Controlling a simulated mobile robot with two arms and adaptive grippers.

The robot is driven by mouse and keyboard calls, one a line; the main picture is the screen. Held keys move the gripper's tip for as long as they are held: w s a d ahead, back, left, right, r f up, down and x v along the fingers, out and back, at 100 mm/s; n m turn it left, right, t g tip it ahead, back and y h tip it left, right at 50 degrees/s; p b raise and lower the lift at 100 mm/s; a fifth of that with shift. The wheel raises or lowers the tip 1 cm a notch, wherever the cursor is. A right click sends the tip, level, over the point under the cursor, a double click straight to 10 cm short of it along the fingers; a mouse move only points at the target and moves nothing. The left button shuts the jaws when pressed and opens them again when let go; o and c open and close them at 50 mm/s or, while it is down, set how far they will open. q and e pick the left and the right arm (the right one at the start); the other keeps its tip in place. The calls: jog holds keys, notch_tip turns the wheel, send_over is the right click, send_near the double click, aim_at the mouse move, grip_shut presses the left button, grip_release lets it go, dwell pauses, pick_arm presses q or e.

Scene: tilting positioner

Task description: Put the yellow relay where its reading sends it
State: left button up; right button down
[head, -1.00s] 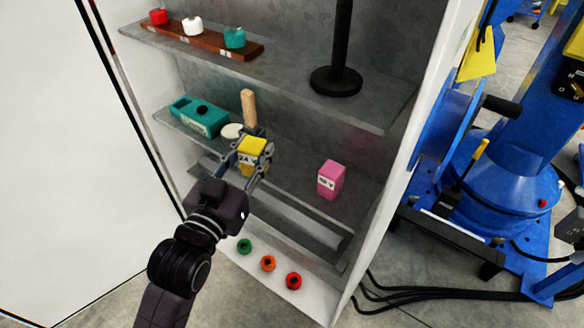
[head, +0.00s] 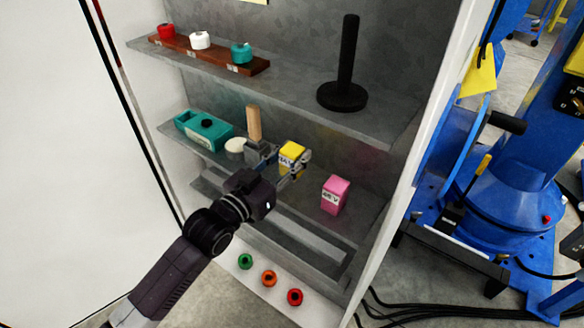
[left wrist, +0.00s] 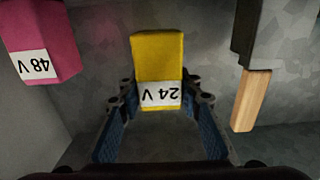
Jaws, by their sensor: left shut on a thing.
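The yellow relay (head: 291,155) is a yellow block with a white label reading "24 V", legible in the left wrist view (left wrist: 158,62). My left gripper (head: 285,167) is shut on it, with a finger on each side near its labelled end (left wrist: 160,115). I cannot tell whether the relay touches the middle shelf. A pink block (head: 335,195) labelled "48 V" stands to its right on that shelf; in the left wrist view it is at upper left (left wrist: 38,38). My right gripper is not in view.
On the middle shelf are a teal box (head: 203,131) with a black knob, a pale disc (head: 235,146) and a wooden handle (head: 254,123). The upper shelf holds a wooden rack (head: 215,57) with red, white and teal pieces, and a black post (head: 345,92). Green, orange and red buttons sit below.

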aim_at(286, 172)
pick_arm(q)
jog(key=shift+f, duration=1.8)
jog(key=shift+f, duration=0.1)
jog(key=o, duration=1.4)
jog(key=shift+c, duration=0.2)
jog(key=shift+s, duration=0.1)
jog(key=b+v, duration=0.1)
jog(key=v, duration=1.1)
